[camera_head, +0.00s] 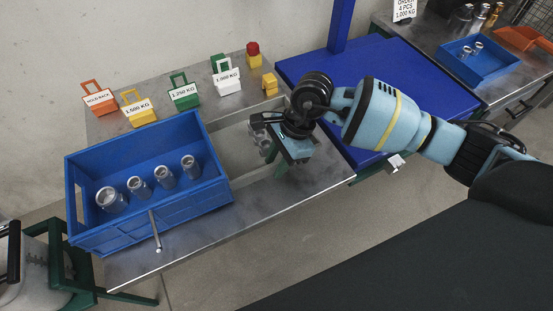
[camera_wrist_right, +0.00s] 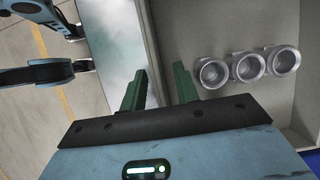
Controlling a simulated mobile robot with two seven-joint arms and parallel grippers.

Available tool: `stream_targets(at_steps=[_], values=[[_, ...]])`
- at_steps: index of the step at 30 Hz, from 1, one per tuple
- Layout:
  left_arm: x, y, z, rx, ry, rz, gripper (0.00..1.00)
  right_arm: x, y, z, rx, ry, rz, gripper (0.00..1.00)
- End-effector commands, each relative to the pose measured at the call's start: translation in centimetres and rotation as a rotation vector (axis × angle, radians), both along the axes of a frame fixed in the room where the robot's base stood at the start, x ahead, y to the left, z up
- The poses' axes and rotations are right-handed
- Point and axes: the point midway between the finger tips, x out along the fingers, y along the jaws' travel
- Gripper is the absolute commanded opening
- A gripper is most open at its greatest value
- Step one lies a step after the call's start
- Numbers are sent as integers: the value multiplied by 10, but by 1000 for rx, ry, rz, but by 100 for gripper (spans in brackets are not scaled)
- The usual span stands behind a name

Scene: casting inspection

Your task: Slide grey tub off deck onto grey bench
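The grey tub (camera_head: 237,151) sits on the grey metal bench (camera_head: 185,245), between the blue crate and the blue deck (camera_head: 300,66). Its right part is hidden behind my right gripper. Three silver castings (camera_wrist_right: 247,67) stand inside it in the right wrist view. My right gripper (camera_head: 281,168) is at the tub's front wall. Its green fingers (camera_wrist_right: 160,88) are apart, one on the bench side of the wall and one on the inner side. I cannot tell if they touch the wall. My left gripper is not clearly seen in either view.
The blue crate (camera_head: 180,212) with several castings stands left of the tub; a thin rod (camera_head: 155,232) is at its front. Coloured weights (camera_head: 183,93) line the back of the bench. A blue post (camera_head: 341,25) rises behind the deck. Another blue bin (camera_head: 478,65) is far right.

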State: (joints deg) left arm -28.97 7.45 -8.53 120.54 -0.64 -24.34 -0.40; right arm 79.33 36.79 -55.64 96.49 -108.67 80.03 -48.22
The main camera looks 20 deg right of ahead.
Motion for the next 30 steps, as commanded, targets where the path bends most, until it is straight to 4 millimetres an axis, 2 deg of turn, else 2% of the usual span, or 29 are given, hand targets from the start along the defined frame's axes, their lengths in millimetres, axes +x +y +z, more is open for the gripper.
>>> stream_targets(at_steps=[5,18,22,30], values=[[6,1,2,1,-10,0,40,1,-3,5,-1,-1,-1,31],[8,1,10,1,-19,1,40,2,-27,64,0,-2,-1,31],[6,0,11,0,-15,0,40,2,-30,71,-1,-2,-1,31],[1,0,10,-1,-7,0,40,2,-30,72,0,0,0,31]])
